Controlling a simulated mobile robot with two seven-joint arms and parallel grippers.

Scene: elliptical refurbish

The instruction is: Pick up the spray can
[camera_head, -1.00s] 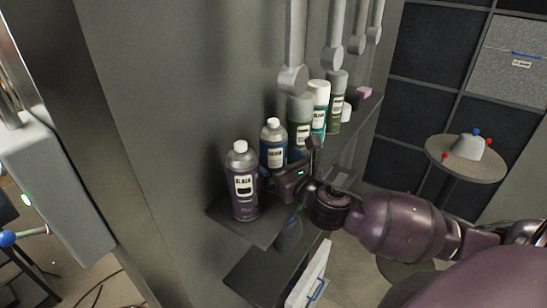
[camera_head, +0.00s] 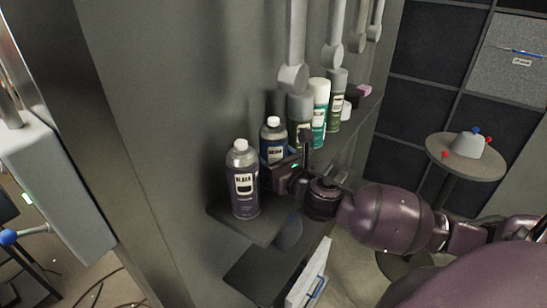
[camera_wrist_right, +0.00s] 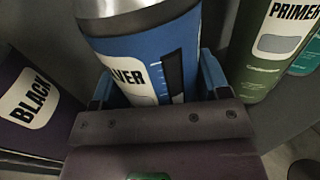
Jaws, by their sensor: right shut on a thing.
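A blue spray can (camera_head: 273,146) with a white cap stands upright in the row of cans on the wall shelf (camera_head: 250,226). Its lower part is hidden by my gripper in the head view. My right gripper (camera_head: 277,168) is shut on it, with a finger on each side of its body. The right wrist view shows the blue can (camera_wrist_right: 150,55) filling the space between the fingers, its label partly readable as "...VER". I cannot tell whether its base touches the shelf. My left gripper is not in view.
A purple can (camera_head: 243,185) labelled "BLACK" in the right wrist view stands close on the left. A green "PRIMER" can (camera_wrist_right: 268,50) and several other cans stand on the right. Grey tools (camera_head: 293,75) hang above. A round table (camera_head: 466,165) stands at the right.

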